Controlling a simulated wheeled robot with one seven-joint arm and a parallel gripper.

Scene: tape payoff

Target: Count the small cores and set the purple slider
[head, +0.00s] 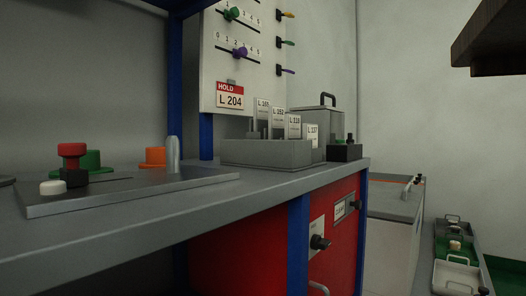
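The purple slider (240,53) sits on the lower numbered track of a white panel (222,75), near the middle of its 0 to 5 scale. I cannot tell the exact number it stands at. An orange ring-like piece (155,157) and a green one (91,161) are on a grey plate on the bench. A red knob-shaped piece (72,150) stands in front of the green one. I cannot tell which of these, if any, are small cores. My gripper is not in view.
A green slider (232,14) is above the purple one. A HOLD L 204 card (230,95) hangs below. A grey block (265,152) with labelled cards stands on the bench (120,232). Trays (456,276) lie at lower right. A dark brown slab (495,45) juts in at upper right.

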